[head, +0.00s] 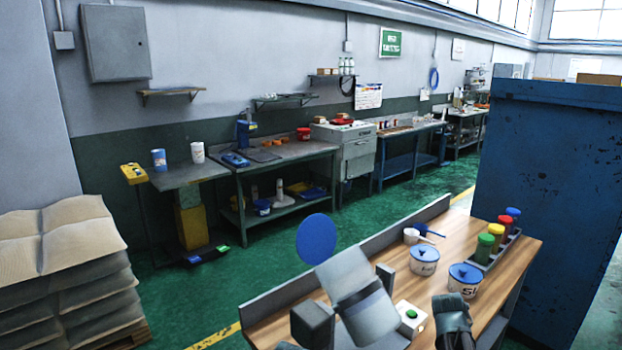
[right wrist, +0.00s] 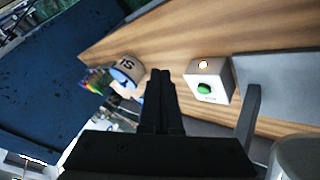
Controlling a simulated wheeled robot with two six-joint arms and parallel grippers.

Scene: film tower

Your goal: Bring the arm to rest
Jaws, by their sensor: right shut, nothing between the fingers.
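My right gripper (head: 453,306) is over the right part of the wooden bench (head: 520,240), near the front, in the head view. In the right wrist view its dark fingers (right wrist: 160,92) are together with nothing between them. In the right wrist view the grey cylinder (right wrist: 296,157) is cut off at the lower right corner.
Blue-lidded tubs (head: 465,280) and a rack of coloured-lidded jars (head: 491,245) stand on the bench. A blue disc (head: 316,238) shows above the bench's back edge. A tall blue cabinet (head: 560,180) blocks the right.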

